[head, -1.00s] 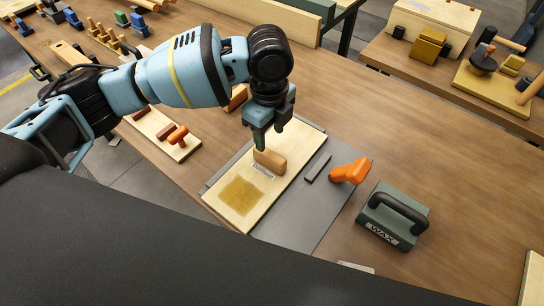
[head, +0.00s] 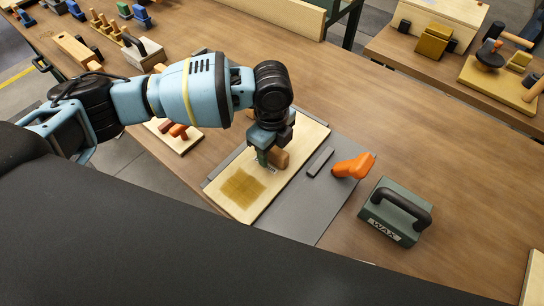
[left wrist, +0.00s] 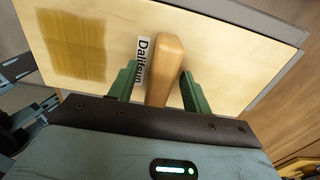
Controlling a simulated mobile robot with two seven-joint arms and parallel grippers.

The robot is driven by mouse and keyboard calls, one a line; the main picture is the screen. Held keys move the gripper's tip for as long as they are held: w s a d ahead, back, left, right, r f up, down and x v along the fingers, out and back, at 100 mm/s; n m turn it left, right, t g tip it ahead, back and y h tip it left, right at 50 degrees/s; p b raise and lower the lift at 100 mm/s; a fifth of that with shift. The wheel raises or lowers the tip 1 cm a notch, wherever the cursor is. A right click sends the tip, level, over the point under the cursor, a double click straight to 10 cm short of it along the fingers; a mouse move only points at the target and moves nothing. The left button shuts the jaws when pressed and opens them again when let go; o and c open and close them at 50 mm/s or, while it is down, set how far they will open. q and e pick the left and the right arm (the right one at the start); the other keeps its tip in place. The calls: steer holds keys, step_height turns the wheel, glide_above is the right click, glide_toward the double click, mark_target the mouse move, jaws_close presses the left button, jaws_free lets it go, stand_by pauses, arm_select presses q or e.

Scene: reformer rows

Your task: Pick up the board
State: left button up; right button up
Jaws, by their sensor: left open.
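The board (head: 291,152) is a pale wooden panel lying flat on a grey mat (head: 303,214). It has a darker yellow square patch and a wooden block handle (head: 280,159) standing on it. My left gripper (head: 266,158) is pointed down at the handle. In the left wrist view its green fingers (left wrist: 159,85) are open, one on each side of the handle, with gaps showing. My right gripper is not in view.
A dark metal bar (head: 320,162) and an orange tool (head: 353,166) lie on the mat, right of the board. A green block marked WAX (head: 395,211) with a black handle stands further right. The wooden table (head: 430,150) is clear behind them.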

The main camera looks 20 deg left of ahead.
arm_select(q)
jaws_close()
steer(key=shift+r, duration=0.1)
stand_by(0.3)
step_height(320, 180, up, 10)
steer(key=shift+r+p, duration=0.1)
steer(key=shift+p, duration=0.3)
